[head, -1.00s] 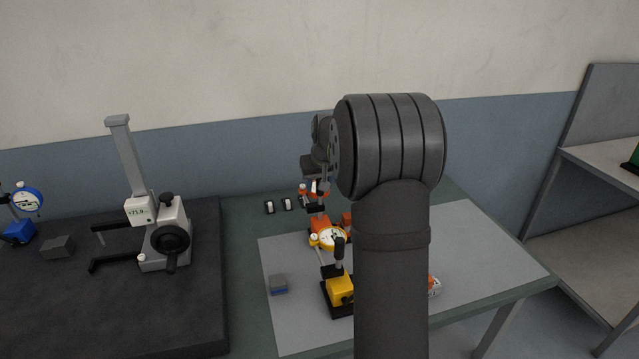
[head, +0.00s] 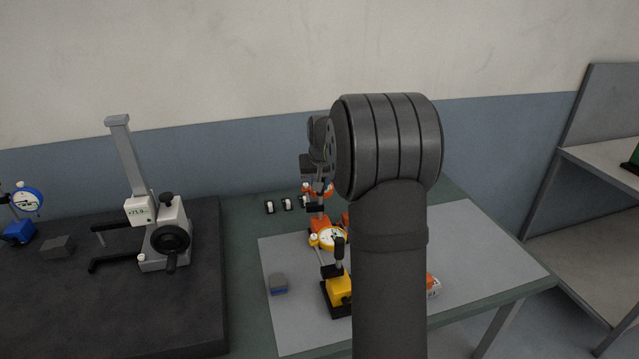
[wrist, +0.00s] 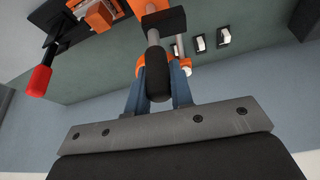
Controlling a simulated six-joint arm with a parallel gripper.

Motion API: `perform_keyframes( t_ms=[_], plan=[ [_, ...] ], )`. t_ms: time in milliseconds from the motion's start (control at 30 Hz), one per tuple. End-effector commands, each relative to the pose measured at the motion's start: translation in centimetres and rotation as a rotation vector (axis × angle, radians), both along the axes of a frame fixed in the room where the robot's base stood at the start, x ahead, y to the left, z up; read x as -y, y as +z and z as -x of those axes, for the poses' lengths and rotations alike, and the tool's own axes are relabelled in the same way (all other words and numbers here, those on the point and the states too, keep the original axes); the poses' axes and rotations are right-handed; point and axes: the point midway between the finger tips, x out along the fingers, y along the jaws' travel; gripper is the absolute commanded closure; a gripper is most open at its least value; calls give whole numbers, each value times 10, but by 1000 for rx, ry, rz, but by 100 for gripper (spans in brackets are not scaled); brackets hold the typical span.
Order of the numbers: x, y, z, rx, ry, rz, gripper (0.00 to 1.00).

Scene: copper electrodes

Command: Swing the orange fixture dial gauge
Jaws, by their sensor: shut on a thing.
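The orange fixture has an orange base (head: 319,222) on the far part of the grey mat, with an orange and white dial gauge (head: 318,189) above it. In the head view it is partly hidden by my gripper and by the yellow fixture's gauge. In the wrist view, my gripper (wrist: 158,98) is shut on a black rounded grip (wrist: 157,77) of this fixture, with orange parts (wrist: 146,7) just beyond. My gripper is small and partly covered in the head view (head: 318,180). The gauge face is too small to read.
A yellow fixture (head: 339,290) with a yellow-rimmed gauge (head: 332,238) stands close in front. Several small black-and-white pieces (head: 269,207) line the back. A height gauge (head: 165,235) stands on the dark plate at left.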

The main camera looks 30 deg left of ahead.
Motion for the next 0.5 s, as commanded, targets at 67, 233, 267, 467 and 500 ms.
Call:
perform_keyframes(
  t_ms=[67, 233, 267, 467, 500],
  plan=[
    [0, 0, 0, 0, -54, 0, 100],
    [1, 1, 0, 2, -204, 1, 100],
    [0, 1, 0, 1, -233, 0, 100],
    [2, 1, -1, 1, -424, 0, 100],
    [2, 0, -1, 2, -461, 2, 100]
  ],
)
